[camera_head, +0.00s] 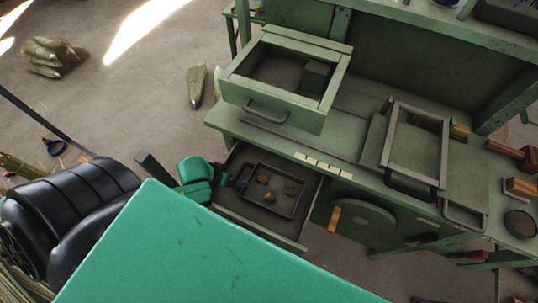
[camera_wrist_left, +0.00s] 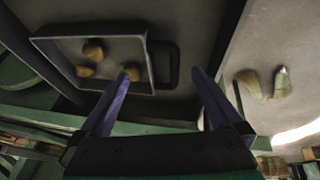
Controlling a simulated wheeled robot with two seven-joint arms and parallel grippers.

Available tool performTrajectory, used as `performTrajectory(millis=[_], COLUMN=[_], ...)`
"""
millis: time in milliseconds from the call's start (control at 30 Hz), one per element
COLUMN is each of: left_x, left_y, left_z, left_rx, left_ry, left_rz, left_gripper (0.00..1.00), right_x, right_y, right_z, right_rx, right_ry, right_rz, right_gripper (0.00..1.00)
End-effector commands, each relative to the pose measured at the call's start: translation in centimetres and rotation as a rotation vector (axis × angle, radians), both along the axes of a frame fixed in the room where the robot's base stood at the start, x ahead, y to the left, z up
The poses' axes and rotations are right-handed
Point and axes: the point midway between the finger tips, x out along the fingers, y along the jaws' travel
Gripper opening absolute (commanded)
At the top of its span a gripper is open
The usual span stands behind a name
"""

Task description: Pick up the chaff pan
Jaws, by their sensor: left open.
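The chaff pan (camera_head: 286,205) is a dark, shallow rectangular tray with three brownish lumps in it. It lies in the open lower drawer (camera_head: 228,208) of the green workbench. The pan also shows at upper left in the left wrist view (camera_wrist_left: 118,58), with its dark loop handle (camera_wrist_left: 174,66) pointing right. My left gripper (camera_head: 243,178) is at the left end of the pan, at the handle side. In the wrist view its two purple fingers (camera_wrist_left: 164,74) are spread, and the handle appears between their tips. The handle is not gripped. My right gripper is not in view.
A second green drawer (camera_head: 285,95) with a block inside stands pulled out above. A frame (camera_head: 415,150) and wooden tools (camera_head: 505,150) are on the bench top. Straw bundles (camera_head: 52,57) and a smaller bundle (camera_head: 196,86) lie on the floor. Floor at upper left is mostly clear.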

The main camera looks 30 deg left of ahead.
Motion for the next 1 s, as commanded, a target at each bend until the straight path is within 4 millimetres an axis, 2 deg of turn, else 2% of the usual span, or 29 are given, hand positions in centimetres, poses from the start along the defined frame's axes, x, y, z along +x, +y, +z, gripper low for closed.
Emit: performTrajectory(millis=[133, 267, 400, 567, 600, 667, 800, 833, 1000], left_x=[0.9, 1.8, 2.2, 2.2, 2.2, 2.2, 2.2, 2.2, 2.2], left_y=[-0.3, -0.7, -0.9, -0.9, -0.9, -0.9, -0.9, -0.9, -0.9], left_z=[-1.5, -4.0, -5.1, -5.1, -5.1, -5.1, -5.1, -5.1, -5.0], left_rx=[-0.001, -0.001, 0.000, 0.000, 0.000, 0.000, 0.000, 0.000, -0.001], left_ry=[-0.004, -0.003, 0.000, -0.001, -0.001, -0.001, 0.000, 0.000, -0.002], left_rz=[0.000, 0.001, -0.002, -0.003, -0.003, -0.003, -0.002, -0.002, -0.002], left_gripper=[1.00, 1.00, 1.00, 1.00, 0.85, 0.62, 0.08, 0.00, 0.00], right_x=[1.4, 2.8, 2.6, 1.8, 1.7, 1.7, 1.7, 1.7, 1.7], right_y=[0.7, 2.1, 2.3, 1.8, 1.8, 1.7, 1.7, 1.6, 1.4], right_z=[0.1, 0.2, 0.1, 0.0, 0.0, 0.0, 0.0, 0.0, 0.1], right_rx=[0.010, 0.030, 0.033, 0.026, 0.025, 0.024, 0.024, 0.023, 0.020], right_ry=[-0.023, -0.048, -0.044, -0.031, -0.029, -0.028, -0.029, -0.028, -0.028], right_rz=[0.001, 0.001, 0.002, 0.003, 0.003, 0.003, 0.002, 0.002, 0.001], right_gripper=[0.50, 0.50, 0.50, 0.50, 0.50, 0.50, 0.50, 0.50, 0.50])
